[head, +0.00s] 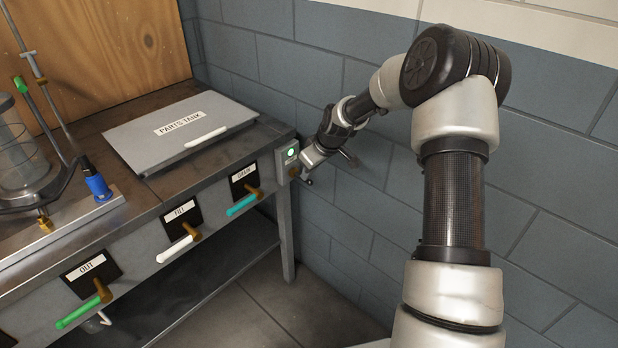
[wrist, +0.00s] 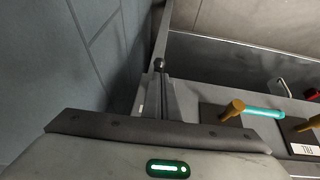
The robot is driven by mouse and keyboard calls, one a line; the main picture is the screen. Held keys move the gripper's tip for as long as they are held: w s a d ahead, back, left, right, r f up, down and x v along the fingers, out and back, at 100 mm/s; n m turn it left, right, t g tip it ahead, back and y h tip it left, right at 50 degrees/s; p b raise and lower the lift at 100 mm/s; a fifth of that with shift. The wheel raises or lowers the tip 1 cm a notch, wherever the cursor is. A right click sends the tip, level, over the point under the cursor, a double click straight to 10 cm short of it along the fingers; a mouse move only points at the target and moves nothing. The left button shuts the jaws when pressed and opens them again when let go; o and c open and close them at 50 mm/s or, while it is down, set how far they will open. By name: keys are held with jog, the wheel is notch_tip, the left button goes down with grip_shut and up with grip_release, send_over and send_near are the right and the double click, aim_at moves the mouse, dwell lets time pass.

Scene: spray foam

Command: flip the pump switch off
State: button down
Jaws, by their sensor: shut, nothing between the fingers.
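A small grey switch box (head: 288,153) with a lit green lamp is on the right end of the bench front; I take it for the pump switch. My gripper (head: 302,170) is right beside the box, at the end of the arm reaching along the wall, and hides part of it. In the wrist view my gripper (wrist: 160,90) has its fingers together and empty. A dark round-tipped piece (wrist: 159,65) shows just beyond the fingertips, perhaps the switch lever. I cannot tell whether they touch.
The DRAIN valve's teal handle (head: 242,205) is close left of the box, and also shows in the wrist view (wrist: 262,112). White FILL (head: 174,249) and green OUT (head: 78,312) handles follow farther left. The PARTS TANK lid (head: 178,130) is shut. The block wall (head: 350,225) is close on the right.

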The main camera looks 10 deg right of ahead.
aim_at(311, 184)
jog(key=shift+s+d+f, duration=0.25)
jog(key=shift+s+f, duration=0.05)
jog(key=shift+f, duration=0.4)
jog(key=shift+s+d+f+b, duration=0.1)
jog(key=shift+f+b, duration=0.3)
jog(key=shift+f, duration=0.25)
jog(key=shift+s+d+f+b, duration=0.1)
jog(key=shift+f+b, duration=0.25)
jog(key=shift+f, duration=0.35)
